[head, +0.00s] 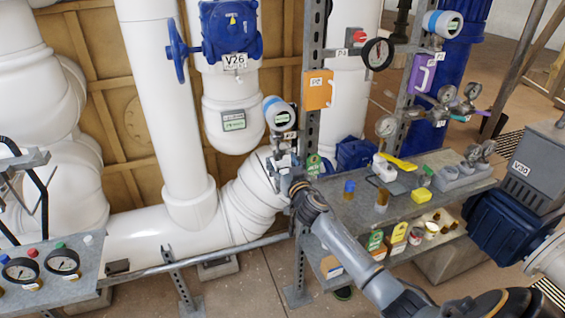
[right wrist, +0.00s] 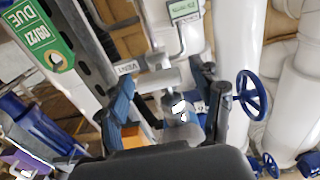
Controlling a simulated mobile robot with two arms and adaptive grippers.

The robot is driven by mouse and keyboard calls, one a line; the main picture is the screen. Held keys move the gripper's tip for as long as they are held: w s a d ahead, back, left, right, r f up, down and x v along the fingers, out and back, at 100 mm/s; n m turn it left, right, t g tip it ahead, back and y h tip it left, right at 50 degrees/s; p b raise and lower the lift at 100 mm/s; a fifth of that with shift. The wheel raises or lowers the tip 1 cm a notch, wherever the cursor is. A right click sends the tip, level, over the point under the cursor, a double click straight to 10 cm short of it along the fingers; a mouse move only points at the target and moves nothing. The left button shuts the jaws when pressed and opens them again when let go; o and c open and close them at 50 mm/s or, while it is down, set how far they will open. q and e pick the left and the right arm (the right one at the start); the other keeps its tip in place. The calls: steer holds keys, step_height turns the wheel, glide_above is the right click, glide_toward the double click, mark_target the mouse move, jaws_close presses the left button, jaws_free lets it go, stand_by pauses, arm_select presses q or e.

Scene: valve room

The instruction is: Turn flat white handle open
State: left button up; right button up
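My right gripper (head: 284,172) is at the small valve fittings by the upright metal post, in front of the white pipe. In the right wrist view its two fingers (right wrist: 170,112) stand apart, one on each side of a grey fitting with a small white piece (right wrist: 181,108). This piece may be the flat white handle; its outline is partly hidden. I see a gap between fingers and piece, and cannot tell whether they touch. At the left edge of the head view is a grey bar with black rods; I cannot tell whether it is my left gripper.
A blue valve (head: 230,32) labelled V26 is above. An orange box (head: 318,90) and gauges hang on posts to the right. A grey shelf (head: 330,190) holds small items, including a yellow-levered valve (head: 398,162). A panel with gauges (head: 62,262) is at lower left.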

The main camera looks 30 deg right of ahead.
steer(key=c, duration=1)
steer(key=shift+c, duration=0.2)
steer(key=shift+n, duration=0.5)
steer(key=n, duration=0.3)
steer(key=shift+a+n+b, duration=0.1)
steer(key=shift+n+b, duration=0.2)
steer(key=shift+n, duration=0.1)
steer(key=n, duration=0.4)
steer(key=shift+a+f+n, duration=0.1)
steer(key=shift+n, duration=0.2)
steer(key=n, duration=0.4)
steer(key=shift+f, duration=0.1)
steer(key=shift+f+n, duration=0.1)
steer(key=shift+n, duration=2.1)
